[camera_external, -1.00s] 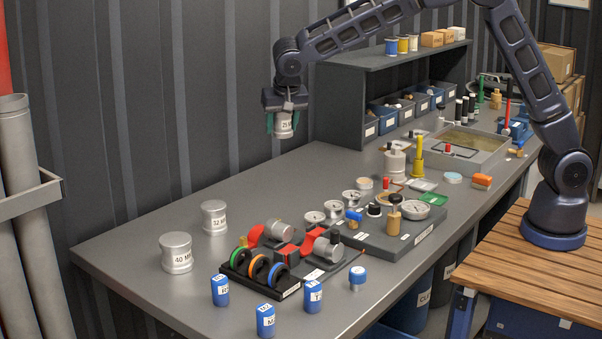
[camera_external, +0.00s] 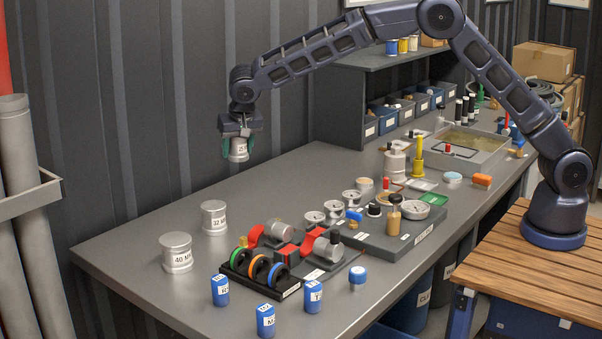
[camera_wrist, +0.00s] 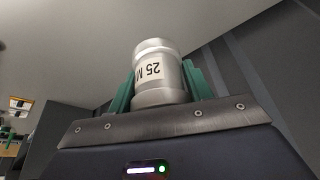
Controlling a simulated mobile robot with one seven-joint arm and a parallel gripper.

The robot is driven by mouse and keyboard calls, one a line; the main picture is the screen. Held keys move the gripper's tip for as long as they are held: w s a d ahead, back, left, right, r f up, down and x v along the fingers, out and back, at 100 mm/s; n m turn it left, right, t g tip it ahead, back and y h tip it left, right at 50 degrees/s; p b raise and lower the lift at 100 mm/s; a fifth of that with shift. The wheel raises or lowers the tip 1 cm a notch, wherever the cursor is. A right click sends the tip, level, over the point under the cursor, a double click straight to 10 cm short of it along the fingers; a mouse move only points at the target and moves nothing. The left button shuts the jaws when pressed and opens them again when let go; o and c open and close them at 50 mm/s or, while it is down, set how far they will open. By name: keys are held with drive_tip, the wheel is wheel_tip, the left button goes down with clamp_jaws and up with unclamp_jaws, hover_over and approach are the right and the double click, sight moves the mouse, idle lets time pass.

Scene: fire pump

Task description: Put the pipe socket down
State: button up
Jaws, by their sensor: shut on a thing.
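The pipe socket (camera_external: 238,150) is a short silver-grey cylinder with a white label reading "25 M". My gripper (camera_external: 239,138) is shut on it, with green fingers on either side, and holds it above the back left part of the bench. In the wrist view the socket (camera_wrist: 157,75) sits between the green fingers (camera_wrist: 158,88), its label upside down. Two like sockets stand upright on the bench (camera_external: 150,240) at the left: one labelled 32 (camera_external: 214,217) and a larger one labelled 40 (camera_external: 176,252).
Bare bench lies below my gripper, behind the black rack of coloured rings (camera_external: 262,275). Several blue labelled cylinders (camera_external: 220,290) stand at the front. A grey fixture plate (camera_external: 400,232) with parts fills the middle. A shelf unit (camera_external: 345,100) stands behind.

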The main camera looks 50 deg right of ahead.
sight(238, 201)
wheel_tip(238, 201, down, 13)
idle(0.6)
drive_tip(key=shift+f, duration=0.15)
drive_tip(key=o, duration=1.1)
